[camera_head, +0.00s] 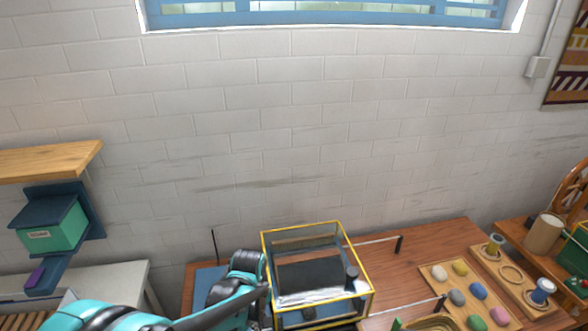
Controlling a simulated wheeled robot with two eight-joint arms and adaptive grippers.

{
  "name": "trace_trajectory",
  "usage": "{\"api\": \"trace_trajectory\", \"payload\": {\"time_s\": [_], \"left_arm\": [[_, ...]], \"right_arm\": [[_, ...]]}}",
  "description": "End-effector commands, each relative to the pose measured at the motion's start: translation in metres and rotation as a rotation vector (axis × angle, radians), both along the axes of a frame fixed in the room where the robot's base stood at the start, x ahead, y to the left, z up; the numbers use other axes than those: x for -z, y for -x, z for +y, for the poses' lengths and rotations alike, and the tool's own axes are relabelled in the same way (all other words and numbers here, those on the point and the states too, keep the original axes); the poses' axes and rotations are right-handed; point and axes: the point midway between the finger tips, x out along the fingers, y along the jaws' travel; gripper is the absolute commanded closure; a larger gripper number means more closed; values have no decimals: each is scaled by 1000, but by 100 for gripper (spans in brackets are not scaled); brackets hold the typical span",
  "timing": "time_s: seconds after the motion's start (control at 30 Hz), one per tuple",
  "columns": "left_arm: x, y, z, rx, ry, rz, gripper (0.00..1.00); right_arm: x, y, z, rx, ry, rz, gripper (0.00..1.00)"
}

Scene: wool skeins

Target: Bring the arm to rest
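My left arm, teal and black, comes in from the bottom left. Its black link and teal joint end just left of a yellow-edged clear case (367,262) on the wooden table (425,243). I cannot make out any gripper fingers on it. My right arm and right gripper are not in view. A light wooden tray (437,280) with several coloured skeins (457,297) lies to the right of the case. Whether either gripper holds anything is not shown.
The clear case, with a dark block inside, stands close beside my arm. A wooden holder (497,270) with spools is at the right. A wooden shelf (45,158) and a teal box (55,232) are at the left. The white brick wall (300,140) stands behind.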

Motion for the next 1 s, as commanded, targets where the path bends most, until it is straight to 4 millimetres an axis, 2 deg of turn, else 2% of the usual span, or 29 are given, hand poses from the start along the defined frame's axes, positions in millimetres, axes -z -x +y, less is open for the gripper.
{"api": "trace_trajectory", "payload": {"time_s": [0.17, 0.4, 0.7, 0.83, 1.0], "left_arm": [[-8, 10, 7, 88, 3, -71, 100], [-21, 44, 25, 353, -35, -278, 100], [-12, 89, 42, 658, -173, -507, 100], [-7, 99, 45, 735, -223, -559, 100], [-7, 103, 47, 771, -251, -584, 100]], "right_arm": [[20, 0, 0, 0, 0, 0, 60], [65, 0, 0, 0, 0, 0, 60], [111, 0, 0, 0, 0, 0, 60], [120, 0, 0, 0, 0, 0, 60], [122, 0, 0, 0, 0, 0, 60]]}}
